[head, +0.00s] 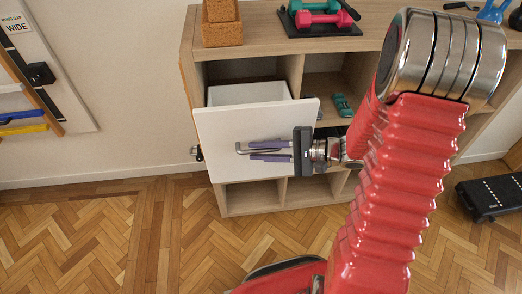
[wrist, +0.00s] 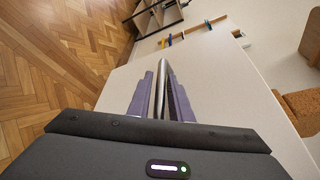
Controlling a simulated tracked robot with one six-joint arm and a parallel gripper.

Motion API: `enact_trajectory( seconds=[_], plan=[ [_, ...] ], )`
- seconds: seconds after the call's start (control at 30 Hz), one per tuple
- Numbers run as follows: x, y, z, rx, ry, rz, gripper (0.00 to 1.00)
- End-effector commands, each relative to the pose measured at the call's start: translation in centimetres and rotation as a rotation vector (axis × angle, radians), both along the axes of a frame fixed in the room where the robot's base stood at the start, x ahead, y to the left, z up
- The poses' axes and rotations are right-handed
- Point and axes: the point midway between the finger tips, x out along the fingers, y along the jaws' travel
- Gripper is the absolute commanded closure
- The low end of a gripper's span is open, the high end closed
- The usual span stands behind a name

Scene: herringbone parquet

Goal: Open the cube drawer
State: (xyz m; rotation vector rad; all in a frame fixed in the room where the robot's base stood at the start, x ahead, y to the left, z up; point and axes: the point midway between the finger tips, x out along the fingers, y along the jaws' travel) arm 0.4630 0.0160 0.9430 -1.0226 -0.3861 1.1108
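The cube drawer has a white front (head: 222,125) standing well out from the wooden shelf unit (head: 187,62), with its open box (head: 247,94) visible behind the front. Its grey metal bar handle (head: 240,148) is on the front's face and also shows in the wrist view (wrist: 162,80). My gripper (head: 252,150) reaches in from the right, in front of the drawer. Its two purple fingers (wrist: 160,95) lie on either side of the bar and appear closed on it. The gripper body hides part of the drawer front's right side.
Cork blocks (head: 221,24) and a rack of pink and teal dumbbells (head: 318,18) stand on the unit's top. A black step-like object (head: 490,197) is on the floor at right. Parquet floor (head: 90,235) at left is clear.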

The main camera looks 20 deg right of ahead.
Motion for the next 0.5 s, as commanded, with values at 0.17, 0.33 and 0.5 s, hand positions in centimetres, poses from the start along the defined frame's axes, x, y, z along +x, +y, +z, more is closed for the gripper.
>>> enact_trajectory(
  seconds=[0.17, 0.33, 0.5],
  plan=[
    [-0.4, -1.0, 0.3, 0.0, -0.002, -0.004, 0.81],
    [-1.3, -2.8, 0.7, 0.0, -0.002, -0.004, 0.81],
    [-2.3, -4.8, 1.1, 0.0, -0.001, -0.005, 0.81]
  ],
)
